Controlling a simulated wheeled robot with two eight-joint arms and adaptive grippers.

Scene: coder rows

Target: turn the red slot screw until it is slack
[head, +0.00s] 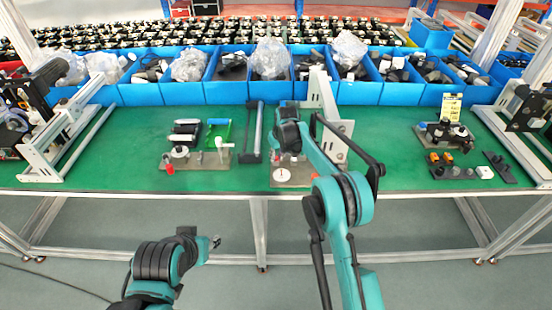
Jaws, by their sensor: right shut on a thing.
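A small upright red part (169,168) stands at the front left of the left base plate (205,164); I cannot tell from here whether it is the red slot screw, as no slot shows. My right gripper (290,152) reaches down over the middle base plate (305,180), behind a white round disc (281,175). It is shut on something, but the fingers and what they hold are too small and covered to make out. My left gripper (214,242) hangs in front of the table, below its front edge, away from the plates. Its finger opening is too small to judge.
Blue bins (225,90) with bagged and dark parts line the back of the green table (390,165). A grey bracket (335,135) stands just right of my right gripper. A yellow sign (452,105) and small parts stand at right. Green surface between is clear.

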